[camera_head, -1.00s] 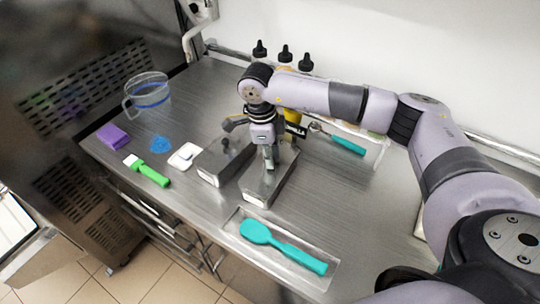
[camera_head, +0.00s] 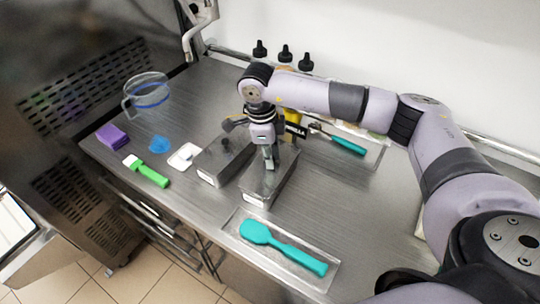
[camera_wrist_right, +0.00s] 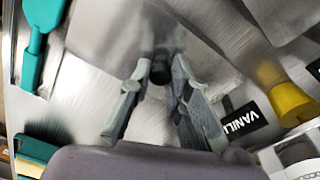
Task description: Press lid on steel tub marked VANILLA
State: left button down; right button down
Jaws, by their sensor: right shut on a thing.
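A long steel tub (camera_head: 258,193) stands on the steel counter with a flat steel lid (camera_head: 284,172) over its top. The black VANILLA tag (camera_head: 296,129) stands behind it, and the tag also shows in the right wrist view (camera_wrist_right: 240,120). My right gripper (camera_head: 270,164) points down over the lid, shut on its black knob (camera_wrist_right: 160,72). In the right wrist view, the gripper's two fingers (camera_wrist_right: 160,80) flank the knob. The lid's seating on the rim is too small to tell. My left gripper is not in view.
A second lidded steel tub (camera_head: 208,171) stands close on the left. A teal spatula (camera_head: 285,246) lies on a tray in front, and a teal-handled tool (camera_head: 347,145) lies at the right. Dark-capped bottles (camera_head: 284,55) stand behind. A clear jug (camera_head: 148,94) is at the far left.

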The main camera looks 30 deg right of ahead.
jog(key=c, duration=1.4)
grip_release()
jog(key=o, duration=0.5)
jog(key=shift+c, duration=0.2)
jog(key=shift+r, duration=0.1)
jog(key=shift+r+p, duration=1.7)
jog(key=shift+r, duration=1.7)
jog(key=shift+c, duration=0.3)
